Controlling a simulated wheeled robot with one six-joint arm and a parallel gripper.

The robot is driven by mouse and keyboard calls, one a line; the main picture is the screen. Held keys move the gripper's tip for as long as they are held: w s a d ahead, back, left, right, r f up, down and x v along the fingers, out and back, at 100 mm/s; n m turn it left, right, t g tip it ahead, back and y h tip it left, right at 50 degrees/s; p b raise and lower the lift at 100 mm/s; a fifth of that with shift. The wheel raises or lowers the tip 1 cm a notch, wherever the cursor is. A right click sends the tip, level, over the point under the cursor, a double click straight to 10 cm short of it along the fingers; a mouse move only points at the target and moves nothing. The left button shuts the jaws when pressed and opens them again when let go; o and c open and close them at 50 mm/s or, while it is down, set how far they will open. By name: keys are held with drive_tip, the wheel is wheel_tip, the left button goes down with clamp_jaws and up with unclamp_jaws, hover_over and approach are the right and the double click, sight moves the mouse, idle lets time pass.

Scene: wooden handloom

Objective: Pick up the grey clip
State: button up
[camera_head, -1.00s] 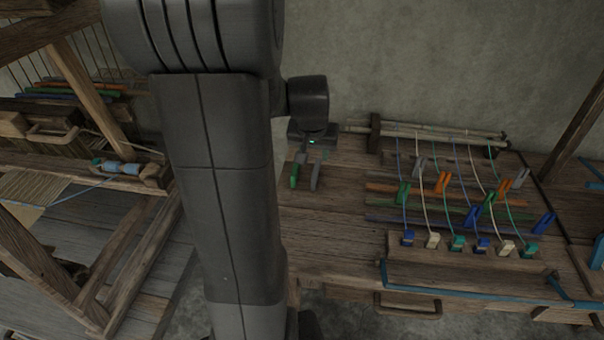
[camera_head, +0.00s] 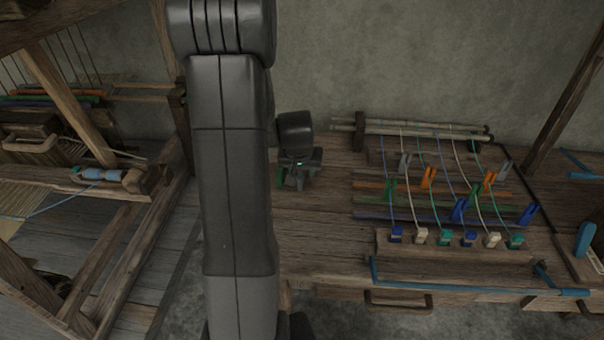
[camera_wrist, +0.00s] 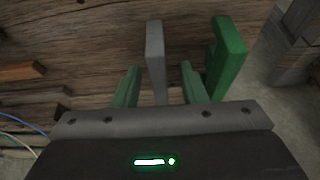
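A grey clip (camera_wrist: 154,55) stands on the wooden table in the wrist view, between the two green-tinted fingers of my gripper (camera_wrist: 159,88). My gripper is open, with a gap on each side of the clip. In the head view my gripper (camera_head: 298,178) is low over the table and hides most of this clip. A green clip (camera_wrist: 226,60) stands just right of the right finger in the wrist view; in the head view it is left of my gripper (camera_head: 281,178). Another grey clip (camera_head: 405,162) is on a strand farther right.
Coloured rods and strands with several clips (camera_head: 428,178) lie on the table (camera_head: 315,235) to the right. A block rack (camera_head: 455,248) stands at the front edge. The loom (camera_head: 135,200) is at the left. A wall is behind.

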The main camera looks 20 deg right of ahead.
drive_tip(key=shift+f, duration=0.15)
clamp_jaws()
